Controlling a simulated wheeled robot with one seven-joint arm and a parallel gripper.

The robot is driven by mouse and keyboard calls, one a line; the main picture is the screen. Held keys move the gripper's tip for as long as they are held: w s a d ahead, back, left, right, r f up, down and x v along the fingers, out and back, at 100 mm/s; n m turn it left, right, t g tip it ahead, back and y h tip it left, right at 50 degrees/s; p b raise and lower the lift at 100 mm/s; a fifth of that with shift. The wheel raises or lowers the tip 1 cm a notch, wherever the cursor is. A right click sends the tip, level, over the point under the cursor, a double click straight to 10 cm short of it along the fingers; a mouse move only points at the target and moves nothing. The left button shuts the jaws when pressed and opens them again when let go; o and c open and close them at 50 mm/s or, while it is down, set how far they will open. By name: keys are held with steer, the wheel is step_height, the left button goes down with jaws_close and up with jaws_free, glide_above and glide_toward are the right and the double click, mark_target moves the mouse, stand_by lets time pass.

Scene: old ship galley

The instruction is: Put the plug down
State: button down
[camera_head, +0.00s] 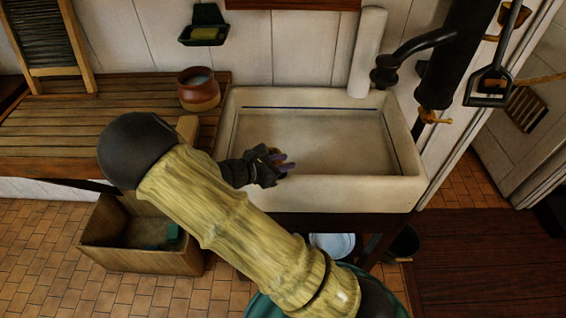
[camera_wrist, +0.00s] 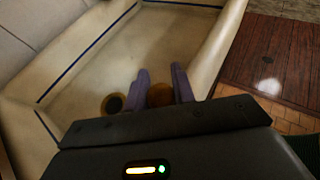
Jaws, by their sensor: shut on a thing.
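My gripper (camera_head: 284,164) hangs over the left part of the pale sink (camera_head: 318,194). In the wrist view my gripper's purple fingers (camera_wrist: 161,86) are shut on a small brown plug (camera_wrist: 159,95). The plug's lower part is hidden by the gripper body. In the head view the plug is too small to make out clearly. A round dark drain hole with a tan ring (camera_wrist: 113,103) shows in the sink floor, just left of the fingers in the wrist view. I cannot tell how high the plug is above the sink floor.
A brown pot (camera_head: 198,93) stands on the slatted wooden counter (camera_head: 95,125) left of the sink. A black pump (camera_head: 440,75) rises at the sink's right back corner. A wooden box (camera_head: 130,258) is below on the tiles. The sink's right part is empty.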

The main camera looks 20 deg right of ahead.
steer(key=shift+d+f, duration=0.1)
steer(key=shift+f, duration=0.15)
steer(key=c, duration=1.2)
jaws_free()
steer(key=shift+o, duration=0.2)
steer(key=b+v, duration=0.1)
steer(key=v, duration=1.1)
steer(key=shift+b, duration=0.4)
